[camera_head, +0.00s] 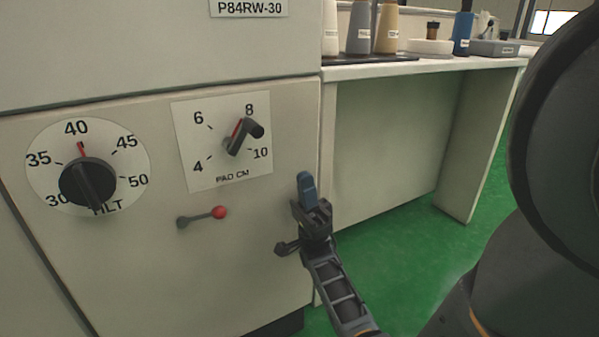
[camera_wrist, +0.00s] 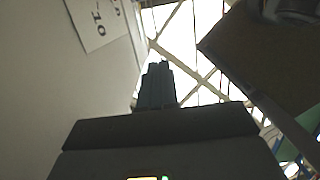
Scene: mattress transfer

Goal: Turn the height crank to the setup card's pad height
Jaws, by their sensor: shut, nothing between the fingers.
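The height crank (camera_head: 243,138) is a dark crank with a knob on the square white "PAD CM" dial plate (camera_head: 205,165), marked 4, 6, 8 and 10. Its red pointer points up, near but slightly left of the 8. My gripper (camera_head: 306,188) is shut and empty, with blue fingertips, to the right of and below the dial, apart from it. In the wrist view my shut fingers (camera_wrist: 157,85) point up, and a corner of the dial plate (camera_wrist: 93,22) shows at the upper left. No setup card can be made out.
Left of the crank is a round TILT dial (camera_head: 88,180) with its red pointer near 40. A small lever with a red ball (camera_head: 219,212) sits below the crank. A bench (camera_head: 425,68) with cones and containers stands at the right. Green floor lies below it.

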